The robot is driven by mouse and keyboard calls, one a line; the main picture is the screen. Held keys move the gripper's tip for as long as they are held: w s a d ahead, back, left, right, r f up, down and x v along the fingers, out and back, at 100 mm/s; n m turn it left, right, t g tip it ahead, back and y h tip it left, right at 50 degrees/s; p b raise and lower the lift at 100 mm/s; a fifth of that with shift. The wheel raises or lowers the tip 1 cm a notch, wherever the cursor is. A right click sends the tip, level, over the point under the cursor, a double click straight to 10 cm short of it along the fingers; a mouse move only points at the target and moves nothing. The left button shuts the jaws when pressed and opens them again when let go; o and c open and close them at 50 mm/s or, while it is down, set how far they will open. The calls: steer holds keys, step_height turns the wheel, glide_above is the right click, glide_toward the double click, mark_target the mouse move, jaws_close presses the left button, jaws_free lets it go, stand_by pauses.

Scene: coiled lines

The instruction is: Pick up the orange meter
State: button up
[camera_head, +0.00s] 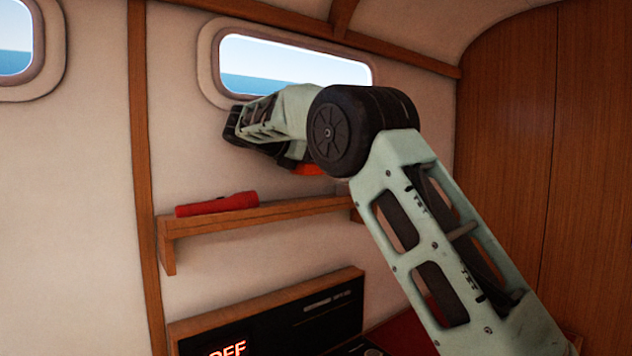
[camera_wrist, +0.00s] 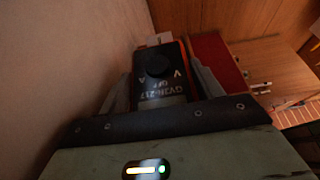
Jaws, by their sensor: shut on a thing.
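The orange meter (camera_wrist: 155,88) is in the wrist view, with a dark face, a black round knob, white lettering and orange edges. My gripper (camera_wrist: 165,70) is shut on it, with one grey finger along each side. In the head view a small orange part of the meter (camera_head: 308,170) shows under my forearm, above the shelf's level. My arm hides the rest of it and the gripper's fingers there.
A wooden shelf (camera_head: 285,213) runs along the cabin wall, with a red flashlight (camera_head: 217,204) on its left part. A black panel (camera_head: 300,312) with glowing red letters is below. A window (camera_head: 295,62) is behind my arm. The shelf's middle looks clear.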

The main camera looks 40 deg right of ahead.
steer(key=s+b, duration=0.8)
steer(key=s, duration=1.1)
steer(key=shift+s, duration=0.3)
